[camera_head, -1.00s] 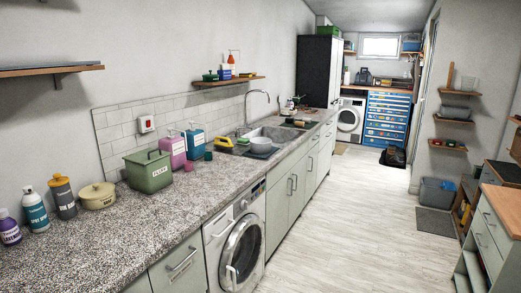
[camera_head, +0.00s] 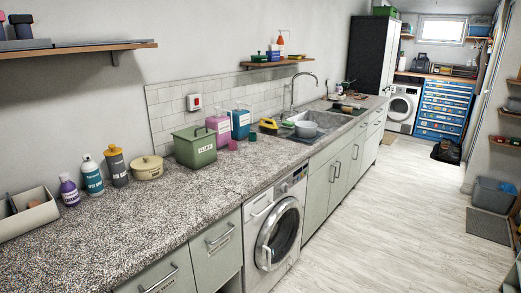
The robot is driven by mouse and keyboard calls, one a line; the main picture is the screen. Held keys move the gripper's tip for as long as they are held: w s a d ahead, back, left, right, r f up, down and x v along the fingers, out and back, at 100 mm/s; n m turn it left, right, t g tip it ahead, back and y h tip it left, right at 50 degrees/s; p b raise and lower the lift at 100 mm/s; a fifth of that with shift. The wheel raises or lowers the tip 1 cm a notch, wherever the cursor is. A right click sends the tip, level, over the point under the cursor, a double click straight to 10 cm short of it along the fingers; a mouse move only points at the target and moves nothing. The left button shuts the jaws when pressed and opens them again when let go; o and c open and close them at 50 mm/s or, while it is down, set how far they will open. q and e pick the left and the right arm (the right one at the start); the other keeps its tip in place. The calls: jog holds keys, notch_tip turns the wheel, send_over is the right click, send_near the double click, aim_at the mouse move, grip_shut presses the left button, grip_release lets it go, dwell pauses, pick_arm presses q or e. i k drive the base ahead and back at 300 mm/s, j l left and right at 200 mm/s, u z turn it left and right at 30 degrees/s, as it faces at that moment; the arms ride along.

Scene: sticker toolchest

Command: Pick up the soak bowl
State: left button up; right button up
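A small light grey bowl (camera_head: 306,130), which looks like the soak bowl, stands upright by the near side of the sink (camera_head: 326,119). A dark mat (camera_head: 300,139) lies under or beside it. No label can be read on the bowl at this distance. Neither of my grippers is in view, and nothing is seen touching the bowl.
A yellow brush-like object (camera_head: 268,125) and a green sponge-like item (camera_head: 287,124) sit left of the bowl. A green bin (camera_head: 195,147), pink jug (camera_head: 218,130) and blue jug (camera_head: 241,123) line the wall. The floor (camera_head: 400,215) along the counter is clear.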

aim_at(303, 129)
jog(key=i+l+u, duration=0.2)
jog(key=u, duration=0.25)
jog(key=i+l+u, duration=0.3)
jog(key=u, duration=0.15)
jog(key=i+l+u, duration=0.2)
jog(key=l+u, duration=0.25)
jog(key=i+l+u, duration=0.1)
jog(key=l, duration=0.45)
jog(key=i+l+u, duration=0.1)
jog(key=i+l, duration=0.15)
jog(key=l, duration=0.35)
jog(key=i+l+u, duration=0.1)
jog(key=l, duration=0.5)
jog(key=i+l+u, duration=0.1)
jog(key=l, duration=0.5)
jog(key=i+l+u, duration=0.1)
jog(key=l, duration=0.5)
jog(key=i+l+u, duration=0.1)
jog(key=l, duration=0.95)
jog(key=i+l, duration=0.1)
jog(key=l, duration=0.3)
